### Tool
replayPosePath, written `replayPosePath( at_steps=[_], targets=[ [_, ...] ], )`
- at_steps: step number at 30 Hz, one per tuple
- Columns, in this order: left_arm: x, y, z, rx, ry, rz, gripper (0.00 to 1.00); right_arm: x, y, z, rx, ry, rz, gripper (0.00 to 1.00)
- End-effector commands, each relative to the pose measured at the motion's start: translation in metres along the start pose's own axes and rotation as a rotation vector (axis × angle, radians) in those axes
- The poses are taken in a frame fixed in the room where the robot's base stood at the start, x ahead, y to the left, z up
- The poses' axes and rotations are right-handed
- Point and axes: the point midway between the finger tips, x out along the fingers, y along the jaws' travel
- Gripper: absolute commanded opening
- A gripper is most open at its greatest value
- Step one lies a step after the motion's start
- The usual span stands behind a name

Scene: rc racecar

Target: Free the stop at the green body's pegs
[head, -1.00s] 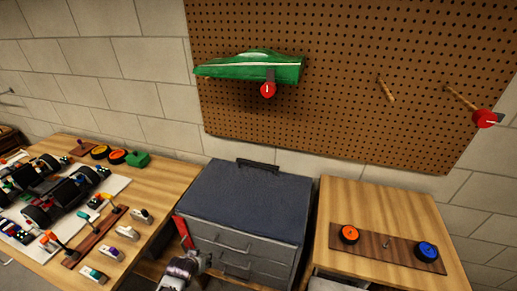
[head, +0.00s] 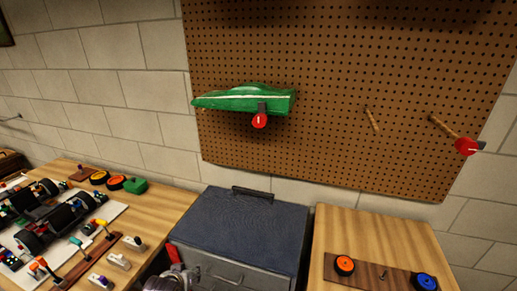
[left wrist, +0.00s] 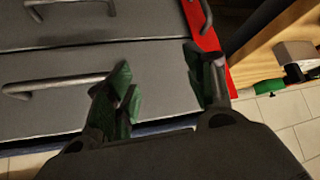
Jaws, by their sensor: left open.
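The green car body (head: 243,100) hangs on the pegboard (head: 310,140), long and low with a white stripe along its side. A red round stop (head: 260,121) with a dark lever sits at its lower edge, right of its middle. The pegs behind the body are hidden. My left gripper shows in the left wrist view (left wrist: 160,95), open and empty, with its green-padded fingers apart in front of grey drawers. In the head view only part of my left arm shows at the bottom edge, well below the body. My right gripper is not in view.
Another red stop (head: 467,146) sits on a wooden peg at the right, beside a bare peg (head: 372,120). Below the board stands a grey tool chest (head: 240,225), between the left workbench (head: 165,205) with car parts and the right bench (head: 350,225). The space before the board is clear.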

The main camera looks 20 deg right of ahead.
Motion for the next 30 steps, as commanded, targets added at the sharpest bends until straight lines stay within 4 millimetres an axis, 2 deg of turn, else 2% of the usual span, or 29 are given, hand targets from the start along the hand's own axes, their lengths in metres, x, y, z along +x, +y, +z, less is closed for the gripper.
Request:
replayPosePath(
  at_steps=[7, 14, 20, 30],
  targets=[
    [-0.013, 0.008, -0.03, 0.001, 0.046, 0.009, 0.54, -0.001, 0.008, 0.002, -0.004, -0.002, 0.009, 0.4],
    [-0.03, 0.021, -0.068, 0.005, 0.107, 0.023, 0.54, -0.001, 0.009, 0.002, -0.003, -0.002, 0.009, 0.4],
    [-0.056, 0.04, -0.119, 0.015, 0.197, 0.046, 0.54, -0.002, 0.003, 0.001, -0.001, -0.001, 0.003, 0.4],
    [-0.129, 0.088, -0.218, 0.039, 0.394, 0.111, 0.54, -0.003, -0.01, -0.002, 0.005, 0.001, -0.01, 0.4]
  ],
)
